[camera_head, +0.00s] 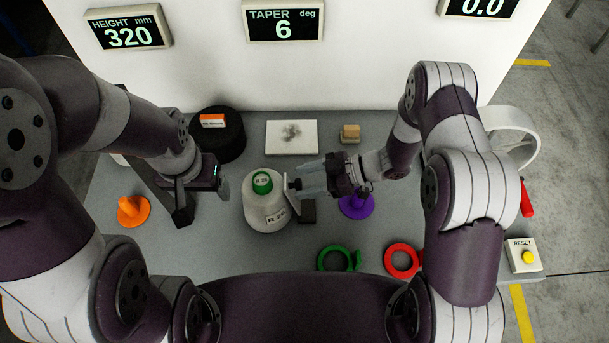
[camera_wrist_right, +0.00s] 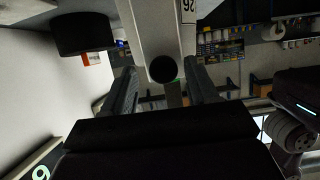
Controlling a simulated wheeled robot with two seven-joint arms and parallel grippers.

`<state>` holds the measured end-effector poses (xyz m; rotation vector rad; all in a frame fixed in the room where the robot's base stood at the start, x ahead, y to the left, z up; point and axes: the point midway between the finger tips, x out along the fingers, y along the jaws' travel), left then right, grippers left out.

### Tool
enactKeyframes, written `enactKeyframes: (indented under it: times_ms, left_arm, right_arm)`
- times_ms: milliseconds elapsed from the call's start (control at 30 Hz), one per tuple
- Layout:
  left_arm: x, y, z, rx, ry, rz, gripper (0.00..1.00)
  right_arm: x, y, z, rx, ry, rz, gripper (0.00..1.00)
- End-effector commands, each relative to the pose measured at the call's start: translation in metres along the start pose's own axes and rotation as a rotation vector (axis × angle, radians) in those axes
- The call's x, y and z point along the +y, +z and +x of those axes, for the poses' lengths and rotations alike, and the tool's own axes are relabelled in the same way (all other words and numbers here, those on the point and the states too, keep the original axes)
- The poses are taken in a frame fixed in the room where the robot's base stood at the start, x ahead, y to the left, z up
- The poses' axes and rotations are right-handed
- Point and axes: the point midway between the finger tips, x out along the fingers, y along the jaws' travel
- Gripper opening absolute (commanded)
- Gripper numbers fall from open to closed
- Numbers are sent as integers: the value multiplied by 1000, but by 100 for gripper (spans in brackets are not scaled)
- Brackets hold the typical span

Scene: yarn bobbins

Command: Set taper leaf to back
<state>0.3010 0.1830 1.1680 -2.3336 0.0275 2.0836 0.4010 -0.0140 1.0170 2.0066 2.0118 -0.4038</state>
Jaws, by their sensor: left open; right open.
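A pale, narrow plate that looks like the taper leaf (camera_head: 293,200) stands tilted against the right side of a white bobbin (camera_head: 262,213) marked R 20 with a green top. A dark round knob (camera_wrist_right: 163,69) shows in the right wrist view, between the fingers. My right gripper (camera_head: 308,181) is open, pointing left at the leaf's knob; I cannot tell whether it touches. It also shows in the right wrist view (camera_wrist_right: 162,92). My left gripper (camera_head: 222,187) is open and empty, left of the bobbin. The taper display (camera_head: 283,22) reads 6 deg.
A black cylinder (camera_head: 220,136) with an orange label stands at the back left. A white pad (camera_head: 292,137) and a tan block (camera_head: 350,134) lie at the back. Orange (camera_head: 132,210) and purple (camera_head: 357,206) pieces, green (camera_head: 336,259) and red (camera_head: 402,259) rings, and a reset box (camera_head: 522,246) sit around.

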Motion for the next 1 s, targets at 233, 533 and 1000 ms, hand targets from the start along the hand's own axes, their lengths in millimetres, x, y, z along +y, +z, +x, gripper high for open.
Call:
enactKeyframes:
  times_ms: [233,533,1000]
  left_arm:
    - [0,0,-2,0,0,0,78]
    - [0,0,-2,0,0,0,78]
    - [0,10,84,-1,0,0,78]
  right_arm:
    - [0,0,8,-1,1,0,58]
    - [0,0,7,-2,1,0,0]
    - [1,44,-27,363,5,-1,0]
